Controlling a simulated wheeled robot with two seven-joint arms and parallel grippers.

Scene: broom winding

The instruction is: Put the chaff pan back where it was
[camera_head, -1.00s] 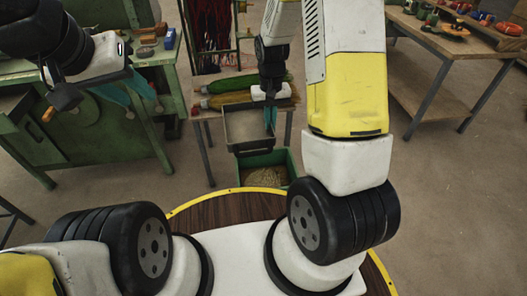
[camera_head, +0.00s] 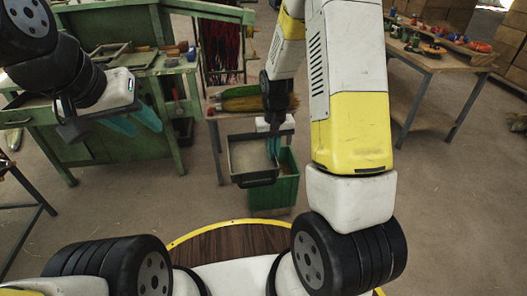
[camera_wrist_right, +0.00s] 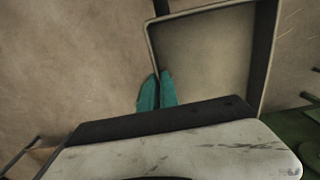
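The chaff pan (camera_head: 250,157) is a shallow grey tray with a dark rim, held out in front of the small table. My right gripper (camera_head: 273,145) is shut on its right-hand wall; in the right wrist view the teal fingers (camera_wrist_right: 157,92) are close together, with the pan wall (camera_wrist_right: 155,50) between them. The visible pan floor (camera_wrist_right: 215,50) looks bare. The pan overlaps the green bin (camera_head: 283,192) in the head view; I cannot tell its height above it. My left gripper (camera_head: 135,121) is open and empty at the left, its teal fingers apart.
The small table (camera_head: 217,111) behind the pan carries brooms (camera_head: 242,104). A green workbench (camera_head: 115,152) with trays and small blocks stands at the left. Another table (camera_head: 440,67) with colourful items stands at the back right. Floor (camera_head: 450,220) at the right is clear.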

